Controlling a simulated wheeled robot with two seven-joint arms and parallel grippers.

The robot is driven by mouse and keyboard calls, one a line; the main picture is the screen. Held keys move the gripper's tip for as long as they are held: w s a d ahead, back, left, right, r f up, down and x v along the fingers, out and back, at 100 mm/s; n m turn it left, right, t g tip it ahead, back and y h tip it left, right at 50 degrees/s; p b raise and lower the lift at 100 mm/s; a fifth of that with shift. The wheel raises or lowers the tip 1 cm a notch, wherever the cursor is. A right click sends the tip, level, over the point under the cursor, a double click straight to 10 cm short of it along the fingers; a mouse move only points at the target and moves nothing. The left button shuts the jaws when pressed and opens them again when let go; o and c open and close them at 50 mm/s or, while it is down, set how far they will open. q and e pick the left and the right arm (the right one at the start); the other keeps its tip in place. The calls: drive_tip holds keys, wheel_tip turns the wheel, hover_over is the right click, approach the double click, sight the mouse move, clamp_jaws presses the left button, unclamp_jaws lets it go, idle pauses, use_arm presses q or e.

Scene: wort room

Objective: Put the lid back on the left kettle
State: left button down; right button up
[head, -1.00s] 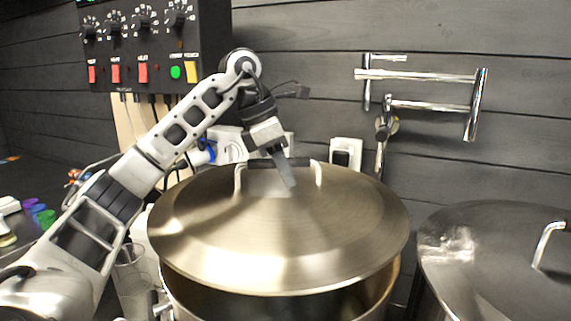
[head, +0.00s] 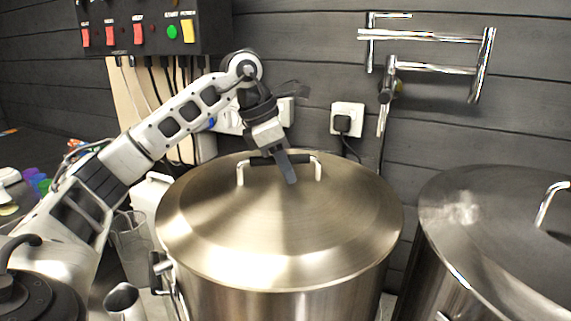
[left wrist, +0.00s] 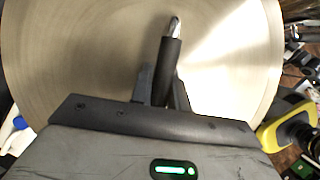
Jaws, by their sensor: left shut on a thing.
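The steel lid (head: 300,235) lies over the mouth of the left kettle (head: 270,303) in the head view. Its rim looks level and close to the kettle's rim, with no dark gap showing at the front. My left gripper (head: 287,170) is shut on the lid's handle, a bar with a black grip. In the left wrist view the black handle grip (left wrist: 170,68) stands between the fingers, with the lid (left wrist: 90,60) filling the background. The far rim of the kettle is hidden by the lid. My right gripper is not in view.
A second kettle with its lid (head: 480,225) stands at the right. A control box (head: 150,28) and a wall socket (head: 347,120) are behind. Steel pipes (head: 430,65) are on the wall. A clear jug (head: 132,245) stands left of the left kettle.

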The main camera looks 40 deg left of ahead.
use_arm(q)
drive_tip(key=shift+r, duration=0.15)
drive_tip(key=c, duration=1.3)
unclamp_jaws()
drive_tip(key=shift+f, duration=0.2)
drive_tip(key=p+v, duration=0.1)
drive_tip(key=v, duration=1.5)
drive_tip(key=shift+s+r+p, duration=0.1)
drive_tip(key=shift+p, duration=0.3)
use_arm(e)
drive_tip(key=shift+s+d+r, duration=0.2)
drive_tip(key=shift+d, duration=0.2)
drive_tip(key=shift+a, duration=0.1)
